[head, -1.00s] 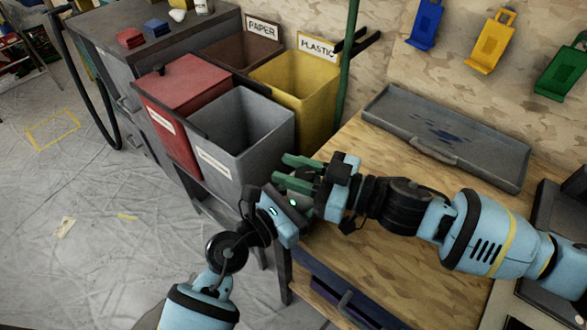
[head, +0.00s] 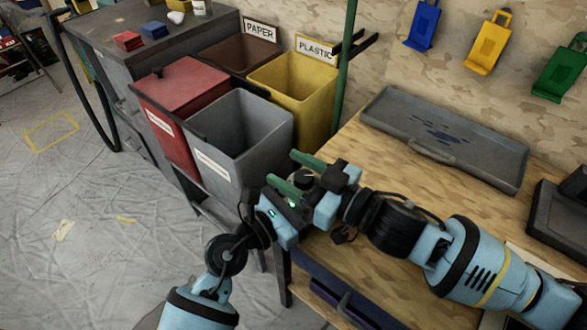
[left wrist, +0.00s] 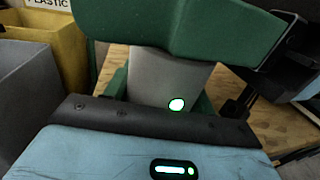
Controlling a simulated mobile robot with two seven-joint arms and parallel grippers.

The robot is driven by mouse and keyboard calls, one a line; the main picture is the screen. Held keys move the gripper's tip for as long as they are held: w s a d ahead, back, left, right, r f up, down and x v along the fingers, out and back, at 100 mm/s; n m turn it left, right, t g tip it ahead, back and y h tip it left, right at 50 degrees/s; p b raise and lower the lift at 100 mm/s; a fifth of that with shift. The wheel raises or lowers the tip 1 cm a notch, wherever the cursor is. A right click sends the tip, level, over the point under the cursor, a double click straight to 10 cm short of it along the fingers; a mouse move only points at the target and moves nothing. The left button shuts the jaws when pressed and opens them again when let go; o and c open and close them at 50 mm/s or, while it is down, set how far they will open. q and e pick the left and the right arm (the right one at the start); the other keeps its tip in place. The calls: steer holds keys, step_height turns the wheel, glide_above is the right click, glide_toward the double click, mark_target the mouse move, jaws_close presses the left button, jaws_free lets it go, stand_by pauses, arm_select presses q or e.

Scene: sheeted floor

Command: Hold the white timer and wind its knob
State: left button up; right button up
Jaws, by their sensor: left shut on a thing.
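The white timer (left wrist: 165,78) shows in the left wrist view as a pale body between green finger parts, with a glowing spot low on it. My left gripper (head: 298,203) is shut on it; its fingers are mostly hidden in the head view. The timer's dark knob (head: 304,179) shows in the head view, facing up. My right gripper (head: 289,170) comes in from the right, its two green fingers spread apart on either side of the knob. Whether they touch it I cannot tell. A large green finger crosses the top of the left wrist view and hides the timer's upper part.
Both grippers are above the left edge of a wooden workbench (head: 400,227). A grey tray (head: 490,165) lies at its back. Grey (head: 250,160), red (head: 185,90) and yellow (head: 310,105) bins stand close behind the grippers. The middle of the bench is clear.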

steer(key=v, duration=1.2)
stand_by(0.3)
